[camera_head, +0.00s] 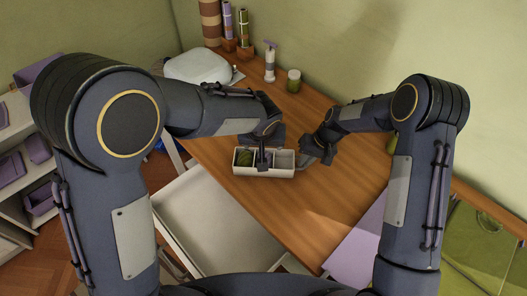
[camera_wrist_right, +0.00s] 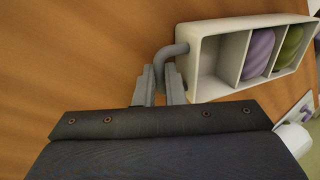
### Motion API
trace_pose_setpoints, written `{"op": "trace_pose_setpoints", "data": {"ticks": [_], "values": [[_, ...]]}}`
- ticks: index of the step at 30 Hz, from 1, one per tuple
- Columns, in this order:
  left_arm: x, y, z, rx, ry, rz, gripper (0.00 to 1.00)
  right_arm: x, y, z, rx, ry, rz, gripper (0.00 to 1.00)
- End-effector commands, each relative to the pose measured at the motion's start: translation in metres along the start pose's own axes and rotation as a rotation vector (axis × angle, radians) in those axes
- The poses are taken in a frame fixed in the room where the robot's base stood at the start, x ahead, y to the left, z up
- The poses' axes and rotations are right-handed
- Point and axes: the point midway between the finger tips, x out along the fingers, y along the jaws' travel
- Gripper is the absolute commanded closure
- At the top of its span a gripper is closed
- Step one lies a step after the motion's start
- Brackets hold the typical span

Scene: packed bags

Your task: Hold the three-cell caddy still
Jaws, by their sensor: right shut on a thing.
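The three-cell caddy (camera_head: 284,174), pale and box-shaped, stands on the wooden table. It fills the upper right of the right wrist view (camera_wrist_right: 196,97). Its cell nearest my right gripper is empty, the middle cell holds a purple item (camera_wrist_right: 259,52), and the far cell holds a green item (camera_wrist_right: 289,46), also visible from the head (camera_head: 244,158). My right gripper (camera_wrist_right: 160,82) is shut on the grey handle (camera_wrist_right: 166,54) at the caddy's end; it shows in the head view (camera_head: 311,158). My left gripper (camera_head: 263,164) is over the middle cell; its fingertips' opening is unclear.
A pump bottle (camera_head: 270,62), a green jar (camera_head: 293,81) and a whitish bag (camera_head: 197,66) stand toward the table's back. Rolls stand in pots (camera_head: 244,50) behind. A lilac sheet (camera_head: 355,245) lies near right. The table (camera_head: 320,205) is clear in front of the caddy.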

Motion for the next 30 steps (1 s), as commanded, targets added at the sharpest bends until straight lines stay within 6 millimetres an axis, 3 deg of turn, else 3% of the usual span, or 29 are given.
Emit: {"op": "trace_pose_setpoints", "data": {"ticks": [12, 13, 18, 26, 30], "values": [[0.0, 0.0, 0.0, 0.001, 0.0, 0.0, 0.3, 0.0, 0.0, 0.0, 0.001, -0.001, 0.0, 1.0], [0.0, 0.0, 0.0, 0.001, 0.0, 0.0, 0.3, 0.0, 0.0, 0.0, 0.001, -0.001, 0.0, 0.87], [0.0, 0.0, 0.0, 0.001, 0.0, 0.0, 0.3, 0.0, 0.0, 0.0, 0.001, -0.001, 0.0, 0.65], [0.0, 0.0, 0.0, 0.001, 0.0, 0.0, 0.3, -0.001, 0.0, 0.0, 0.0, 0.0, 0.0, 0.65], [0.0, 0.0, 0.0, 0.001, 0.0, 0.0, 0.3, -0.014, 0.0, -0.001, 0.0, 0.004, 0.0, 0.65]]}}
